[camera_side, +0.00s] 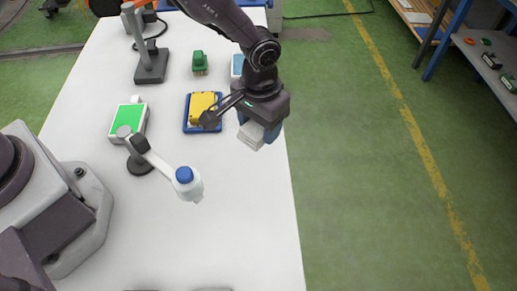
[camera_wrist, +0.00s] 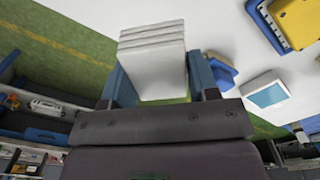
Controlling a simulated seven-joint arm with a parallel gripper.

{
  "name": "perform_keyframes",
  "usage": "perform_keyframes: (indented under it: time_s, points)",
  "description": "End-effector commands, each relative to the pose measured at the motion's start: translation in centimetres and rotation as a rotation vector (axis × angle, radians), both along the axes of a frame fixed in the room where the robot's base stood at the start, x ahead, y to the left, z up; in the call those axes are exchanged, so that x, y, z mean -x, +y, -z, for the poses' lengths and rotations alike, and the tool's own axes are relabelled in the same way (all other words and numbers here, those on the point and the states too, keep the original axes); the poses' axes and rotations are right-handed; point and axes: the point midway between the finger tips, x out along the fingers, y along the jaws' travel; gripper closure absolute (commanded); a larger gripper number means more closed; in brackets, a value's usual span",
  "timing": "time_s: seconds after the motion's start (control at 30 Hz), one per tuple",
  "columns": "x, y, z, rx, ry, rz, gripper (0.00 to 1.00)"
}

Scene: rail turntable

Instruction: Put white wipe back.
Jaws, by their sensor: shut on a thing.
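The white wipe (camera_side: 251,136) is a folded, layered white stack held between the blue fingers of my gripper (camera_side: 262,130), above the right edge of the white table. In the wrist view the white wipe (camera_wrist: 153,60) shows its stacked folds between the two blue fingers of my gripper (camera_wrist: 155,80). My gripper is shut on it. A light blue and white tray or box (camera_side: 237,65) stands behind my gripper, partly hidden by the arm; a similar light blue and white item (camera_wrist: 268,94) shows in the wrist view.
A blue tray with a yellow item (camera_side: 203,104) lies left of my gripper. The table's front right is clear.

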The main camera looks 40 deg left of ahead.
Motion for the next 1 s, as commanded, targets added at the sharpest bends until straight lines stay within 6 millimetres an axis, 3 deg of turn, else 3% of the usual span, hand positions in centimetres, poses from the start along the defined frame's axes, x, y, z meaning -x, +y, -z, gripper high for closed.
perform_keyframes:
  time_s: [0.1,0.5,0.93,0.97,1.0]
  points:
    - [0.1,0.1,2.3,-0.001,0.004,0.001,0.68]
    - [0.0,0.0,7.0,0.000,0.002,0.003,0.68]
    - [0.0,0.0,7.7,0.001,0.000,0.003,0.68]
    - [0.0,0.0,7.8,0.001,0.000,0.003,0.43]
    - [0.0,0.0,7.7,0.001,-0.001,0.003,0.34]
